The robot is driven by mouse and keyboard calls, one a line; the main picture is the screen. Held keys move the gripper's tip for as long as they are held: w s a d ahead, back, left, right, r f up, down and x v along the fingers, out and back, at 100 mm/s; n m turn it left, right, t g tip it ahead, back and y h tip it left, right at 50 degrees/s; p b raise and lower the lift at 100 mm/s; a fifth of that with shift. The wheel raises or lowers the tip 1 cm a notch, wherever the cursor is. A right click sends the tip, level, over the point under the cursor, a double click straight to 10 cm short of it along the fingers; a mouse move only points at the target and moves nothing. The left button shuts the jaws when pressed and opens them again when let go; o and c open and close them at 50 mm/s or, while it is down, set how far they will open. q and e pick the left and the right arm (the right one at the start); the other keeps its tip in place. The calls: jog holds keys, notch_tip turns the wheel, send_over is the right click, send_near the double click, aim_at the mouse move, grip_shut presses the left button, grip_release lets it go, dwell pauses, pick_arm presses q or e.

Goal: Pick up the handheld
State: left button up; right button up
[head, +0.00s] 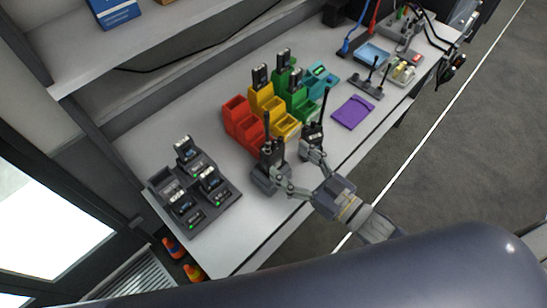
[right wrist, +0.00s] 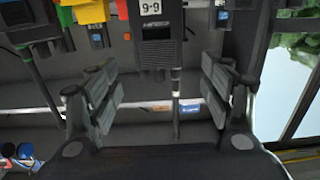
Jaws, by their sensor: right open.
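A black handheld radio (head: 270,153) with a tall antenna stands upright in a dark base on the white counter. A second black handheld (head: 312,132) stands to its right. My right gripper (head: 294,168) is open in front of them, one finger by each radio's lower part. In the right wrist view my gripper (right wrist: 160,82) is open with nothing between its fingers. A handheld labelled 9-9 (right wrist: 155,30) is beyond the fingertips, roughly centred, its antenna hanging down in the picture. Another dark handheld (right wrist: 35,30) is at the left edge. My left gripper is not in view.
A dark charger rack (head: 222,212) with small devices stands at the left. Red (head: 240,122), yellow (head: 285,124) and green bins are behind the radios. A purple pad (head: 352,112) lies to the right. The front counter strip left of my gripper is bare.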

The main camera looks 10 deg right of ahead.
aim_at(277, 150)
jog(key=shift+w+a, duration=0.35)
jog(key=shift+w, duration=0.15)
jog(key=shift+w+a+r+p, duration=0.25)
jog(key=shift+w+p, duration=0.2)
jog(key=p+x, duration=0.1)
jog(key=x, duration=0.2)
jog(key=shift+w, duration=0.1)
jog(key=shift+w+a+f, duration=0.15)
jog(key=shift+w+a, duration=0.15)
jog(key=shift+w, duration=0.05)
jog(key=c, duration=1.6)
jog(key=shift+c, duration=0.4)
